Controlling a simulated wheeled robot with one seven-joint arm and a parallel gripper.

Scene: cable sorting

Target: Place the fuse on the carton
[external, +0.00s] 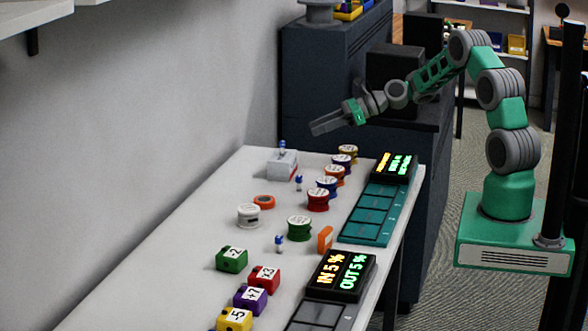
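A small white carton (282,165) with a reddish mark sits at the far end of the table. A small blue-and-white piece (282,145), likely a fuse, shows at the carton's top edge; it looks upright on it, though I cannot rule out that it is behind. Two similar blue-and-white pieces stand on the table, one (298,183) just right of the carton and one (279,243) nearer the front. My gripper (325,126) is in the air above the table's far end, right of the carton and apart from it. I see nothing held; its finger gap is unclear.
Several coloured spools (326,186) stand in a row right of the carton. A teal tray (366,221) and lit displays (340,276) line the right edge. Numbered blocks (250,298) lie in front. A wall borders the table's left.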

